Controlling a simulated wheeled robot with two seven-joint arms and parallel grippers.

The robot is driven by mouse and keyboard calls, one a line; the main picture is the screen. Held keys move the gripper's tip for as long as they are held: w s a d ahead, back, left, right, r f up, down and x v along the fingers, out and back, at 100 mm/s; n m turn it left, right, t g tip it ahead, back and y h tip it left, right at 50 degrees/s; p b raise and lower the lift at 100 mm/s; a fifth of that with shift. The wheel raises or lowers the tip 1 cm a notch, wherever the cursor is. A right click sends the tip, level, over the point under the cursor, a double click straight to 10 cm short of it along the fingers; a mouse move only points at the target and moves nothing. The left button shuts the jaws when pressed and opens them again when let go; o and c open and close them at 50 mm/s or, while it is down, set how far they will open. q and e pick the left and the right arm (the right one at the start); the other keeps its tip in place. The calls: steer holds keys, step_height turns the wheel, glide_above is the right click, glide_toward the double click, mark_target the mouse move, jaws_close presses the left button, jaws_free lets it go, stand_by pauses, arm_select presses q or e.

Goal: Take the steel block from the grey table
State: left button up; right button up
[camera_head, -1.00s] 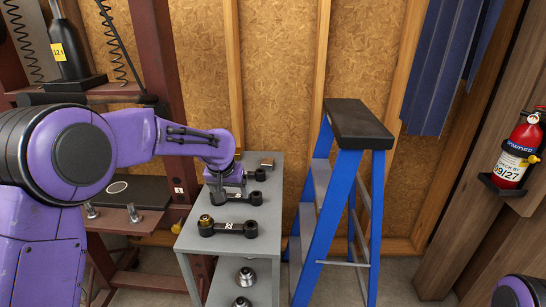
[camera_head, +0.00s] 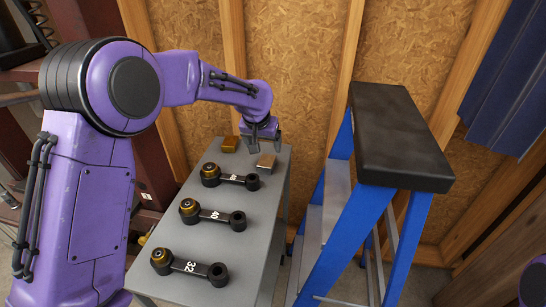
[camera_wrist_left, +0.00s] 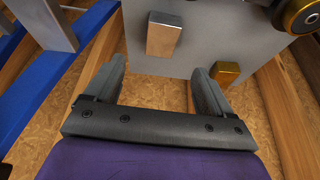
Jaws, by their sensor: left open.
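The steel block (camera_head: 266,161) lies on the far end of the grey table (camera_head: 228,268), near its right edge. It also shows in the left wrist view (camera_wrist_left: 163,38) as a silvery block with a brownish face. My left gripper (camera_head: 264,143) is open and empty, just beyond and above the steel block. In the left wrist view the block is ahead of the gap between the fingers (camera_wrist_left: 156,72), not between them. My right gripper is out of view.
A brass-coloured block (camera_head: 230,144) lies left of the steel block, near the left finger in the picture. Several black links with brass bushings (camera_head: 213,216) lie nearer on the table. A blue stepladder (camera_head: 400,140) stands close on the right. A wood-panel wall is behind.

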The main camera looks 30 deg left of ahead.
mark_target(267, 160)
arm_select(q)
steer(key=p+x, duration=0.2)
steer(key=x, duration=0.7)
steer(key=shift+f, duration=0.4)
steer(key=shift+s, duration=0.1)
steer(key=c, duration=1.5)
steer(key=shift+r, duration=0.1)
jaws_close()
